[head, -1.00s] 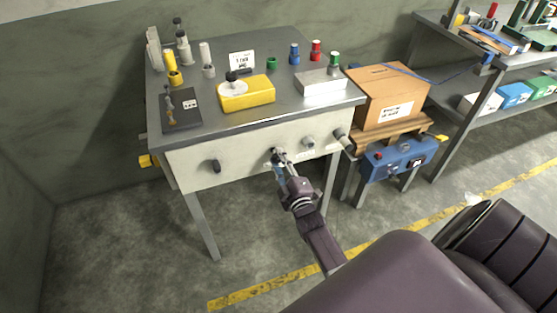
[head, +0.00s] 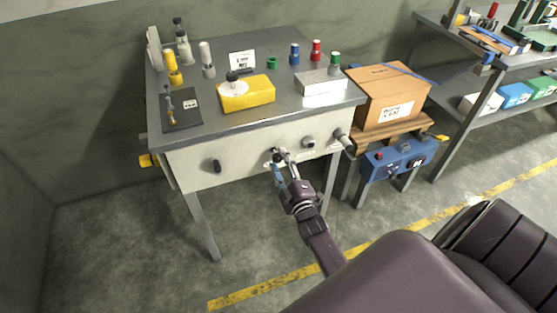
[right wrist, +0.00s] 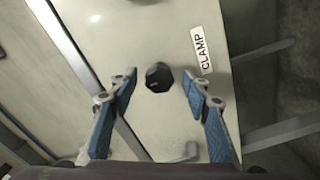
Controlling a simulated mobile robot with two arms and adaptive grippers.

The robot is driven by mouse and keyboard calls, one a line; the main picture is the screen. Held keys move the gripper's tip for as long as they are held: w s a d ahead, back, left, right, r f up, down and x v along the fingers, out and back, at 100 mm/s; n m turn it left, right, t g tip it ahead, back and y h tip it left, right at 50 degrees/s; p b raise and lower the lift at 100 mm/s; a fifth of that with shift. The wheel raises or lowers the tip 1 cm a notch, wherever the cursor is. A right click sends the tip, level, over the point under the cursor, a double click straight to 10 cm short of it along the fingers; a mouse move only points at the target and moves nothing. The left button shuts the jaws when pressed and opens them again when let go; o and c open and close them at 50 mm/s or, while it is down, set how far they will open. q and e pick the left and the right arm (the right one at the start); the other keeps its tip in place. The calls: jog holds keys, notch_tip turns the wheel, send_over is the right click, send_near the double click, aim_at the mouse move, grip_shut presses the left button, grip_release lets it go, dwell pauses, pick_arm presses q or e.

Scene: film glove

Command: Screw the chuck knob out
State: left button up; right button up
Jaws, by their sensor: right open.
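A black faceted knob (right wrist: 158,77) stands out from the pale front panel (right wrist: 175,35). I take it for the chuck knob, but its own label is not clear. It shows small in the head view (head: 277,155), at the tips of my right gripper (head: 281,161). In the right wrist view my right gripper (right wrist: 160,76) is open, its blue-padded fingers apart on either side of the knob with a gap at each. How far the tips are from the panel is hard to tell. My left gripper is not in view.
A second black knob (head: 216,166) is left on the panel, a grey knob (head: 309,142) and a grey cylinder (head: 343,138) right. A CLAMP label (right wrist: 202,48) is near the faceted knob. A yellow block (head: 255,93) and small parts stand on the bench (head: 225,52).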

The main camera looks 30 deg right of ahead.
jog(key=v, duration=1.1)
jog(key=shift+w+a, duration=0.1)
